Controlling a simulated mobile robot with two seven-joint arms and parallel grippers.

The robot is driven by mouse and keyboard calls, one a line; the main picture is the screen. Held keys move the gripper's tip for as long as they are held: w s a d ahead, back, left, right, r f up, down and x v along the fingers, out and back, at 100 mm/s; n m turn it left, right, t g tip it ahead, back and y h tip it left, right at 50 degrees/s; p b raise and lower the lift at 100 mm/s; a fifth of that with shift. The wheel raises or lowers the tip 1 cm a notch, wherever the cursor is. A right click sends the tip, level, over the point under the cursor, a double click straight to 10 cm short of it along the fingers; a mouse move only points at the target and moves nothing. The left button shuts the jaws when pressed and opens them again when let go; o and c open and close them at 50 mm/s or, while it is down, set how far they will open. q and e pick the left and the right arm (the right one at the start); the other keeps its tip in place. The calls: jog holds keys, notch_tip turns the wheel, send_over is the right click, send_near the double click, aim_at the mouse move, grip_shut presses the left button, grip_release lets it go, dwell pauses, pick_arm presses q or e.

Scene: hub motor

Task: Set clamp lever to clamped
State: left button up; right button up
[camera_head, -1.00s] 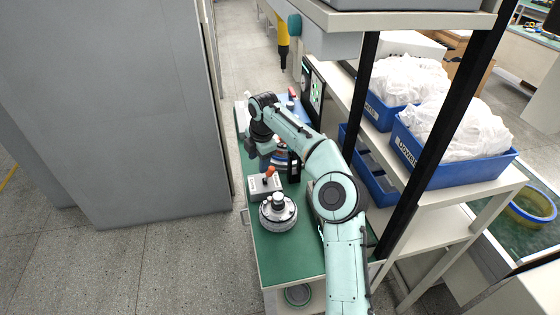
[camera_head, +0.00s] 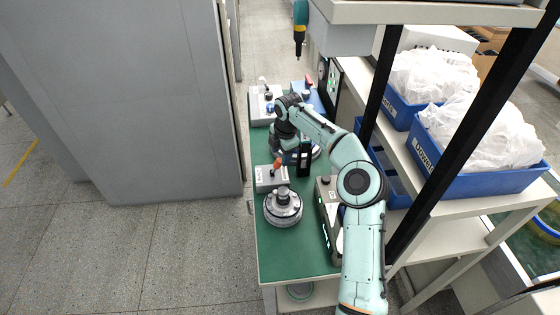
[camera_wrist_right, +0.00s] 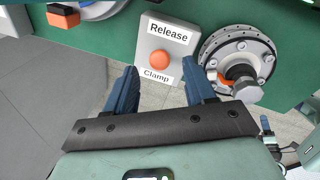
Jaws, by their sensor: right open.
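The clamp lever has an orange knob (camera_head: 277,164) on a small grey box (camera_head: 266,184) on the green bench. In the right wrist view the orange knob (camera_wrist_right: 145,62) sits between the labels "Release" (camera_wrist_right: 168,33) and "Clamp" (camera_wrist_right: 156,76). The lever points largely toward that camera, so I cannot tell its exact setting. My right gripper (camera_wrist_right: 163,80) is open, its two blue fingers apart and empty, with the box beyond the fingertips. In the head view my right arm hides most of this gripper. My left gripper is not in view.
A round metal hub (camera_head: 283,208) stands beside the lever box; it also shows in the right wrist view (camera_wrist_right: 240,52). A black-and-grey device (camera_head: 328,205) lies right of it. A shelf with blue bins (camera_head: 480,178) stands to the right, a grey cabinet (camera_head: 120,90) to the left.

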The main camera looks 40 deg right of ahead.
aim_at(280, 160)
jog(key=shift+w+f, duration=0.25)
jog(key=shift+f, duration=0.95)
jog(key=shift+w+f, duration=0.2)
jog(key=shift+f, duration=0.95)
grip_shut()
